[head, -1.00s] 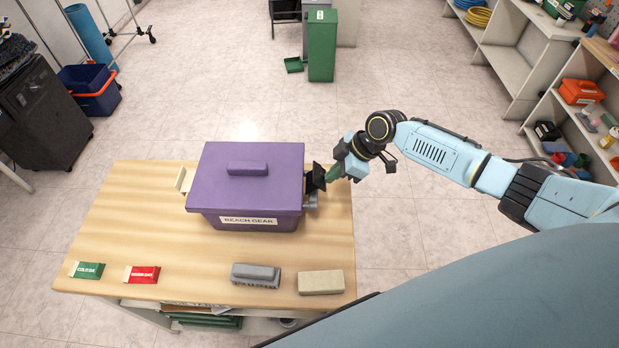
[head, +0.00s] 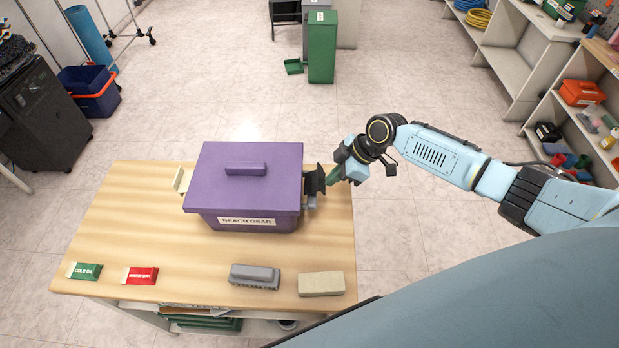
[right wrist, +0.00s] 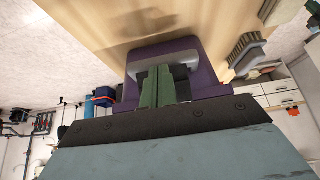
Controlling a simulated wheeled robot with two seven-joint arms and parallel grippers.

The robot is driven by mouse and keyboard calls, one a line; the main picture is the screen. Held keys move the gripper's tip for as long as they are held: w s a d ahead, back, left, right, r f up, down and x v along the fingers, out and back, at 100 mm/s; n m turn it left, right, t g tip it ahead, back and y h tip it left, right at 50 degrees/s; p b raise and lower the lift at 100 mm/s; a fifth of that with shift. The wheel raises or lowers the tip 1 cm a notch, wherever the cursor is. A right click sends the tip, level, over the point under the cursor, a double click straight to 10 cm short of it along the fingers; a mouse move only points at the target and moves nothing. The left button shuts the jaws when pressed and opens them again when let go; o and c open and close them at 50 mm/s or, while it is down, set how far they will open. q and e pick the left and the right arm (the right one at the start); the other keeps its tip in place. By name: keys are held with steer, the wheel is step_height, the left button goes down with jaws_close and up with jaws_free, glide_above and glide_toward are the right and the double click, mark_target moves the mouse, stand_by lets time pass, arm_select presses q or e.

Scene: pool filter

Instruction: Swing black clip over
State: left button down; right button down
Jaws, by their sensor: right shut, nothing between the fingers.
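A purple lidded box (head: 245,178) labelled "BEACH GEAR" stands on the wooden table. The black clip (head: 314,181) sits out from the box's right side, beside the lid edge, with small grey parts below it. A cream clip (head: 182,179) stands out on the box's left side. My right gripper (head: 331,178) is just right of the black clip, its green fingers shut and empty; I cannot tell whether they touch it. In the right wrist view the shut fingers (right wrist: 158,86) lie in front of a grey bar (right wrist: 186,73) and the purple box (right wrist: 175,50). My left gripper is out of view.
On the table's front lie a green packet (head: 84,271), a red packet (head: 140,276), a grey brush (head: 254,276) and a beige block (head: 321,284). The table's right edge (head: 352,235) is close to the box. Shelves stand far right.

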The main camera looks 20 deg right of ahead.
steer(key=shift+a+f+b, duration=0.1)
steer(key=shift+f+b, duration=0.2)
steer(key=shift+f, duration=0.2)
steer(key=shift+s+d+r+p, duration=0.2)
steer(key=shift+s+d+r, duration=0.05)
steer(key=shift+d, duration=0.3)
steer(key=shift+s+d+r+p, duration=0.2)
steer(key=shift+s+d, duration=0.1)
steer(key=shift+d, duration=0.3)
steer(key=shift+s+d+r+p, duration=0.2)
steer(key=shift+s+d+r, duration=0.05)
steer(key=shift+d, duration=0.3)
steer(key=shift+r, duration=0.15)
step_height(320, 180, up, 5)
steer(key=p, duration=0.4)
